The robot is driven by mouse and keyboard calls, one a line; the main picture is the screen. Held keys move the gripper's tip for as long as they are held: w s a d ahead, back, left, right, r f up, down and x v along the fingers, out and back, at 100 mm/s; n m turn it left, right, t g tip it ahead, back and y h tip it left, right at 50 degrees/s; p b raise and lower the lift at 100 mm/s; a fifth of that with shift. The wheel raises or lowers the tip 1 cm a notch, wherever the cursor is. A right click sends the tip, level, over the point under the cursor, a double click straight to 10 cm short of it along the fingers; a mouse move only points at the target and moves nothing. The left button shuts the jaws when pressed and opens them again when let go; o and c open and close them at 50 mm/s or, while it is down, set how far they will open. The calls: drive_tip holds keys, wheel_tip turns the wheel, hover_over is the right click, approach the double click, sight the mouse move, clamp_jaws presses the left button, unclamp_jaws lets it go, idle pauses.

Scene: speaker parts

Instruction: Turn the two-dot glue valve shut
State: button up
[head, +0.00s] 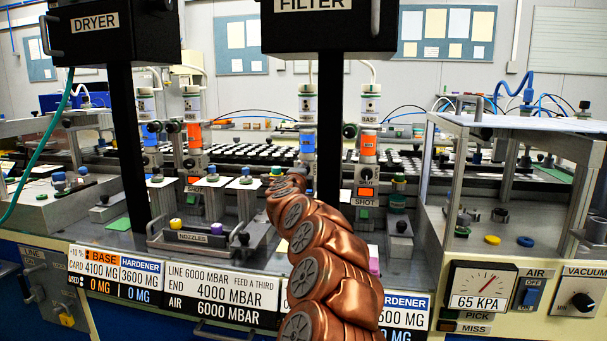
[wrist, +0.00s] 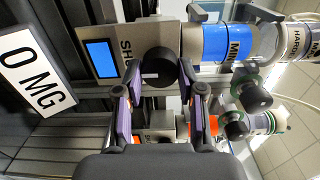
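In the wrist view a black round valve knob (wrist: 158,67) with a small pale mark sits on a grey block lettered "SH...", beside a lit blue panel (wrist: 101,58). A blue-banded hardener cartridge (wrist: 207,43) joins this block. No two-dot mark can be made out. My gripper (wrist: 159,75) has its two fingers apart, one on each side of the knob; contact cannot be told. In the head view my copper-coloured arm hides my gripper and this valve, just below the blue-banded cartridge (head: 307,142) of the right station. An orange-banded base cartridge (head: 369,146) stands to its right.
A black post (head: 329,130) carries the filter box in front. A second station under the dryer box (head: 110,32) is at left. A nozzle tray (head: 195,238) lies below. A vacuum bench (head: 500,240) stands right.

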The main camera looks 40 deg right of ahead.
drive_tip(key=o, duration=0.5)
drive_tip(key=shift+c, duration=0.2)
drive_tip(key=v, duration=1.2)
idle(0.6)
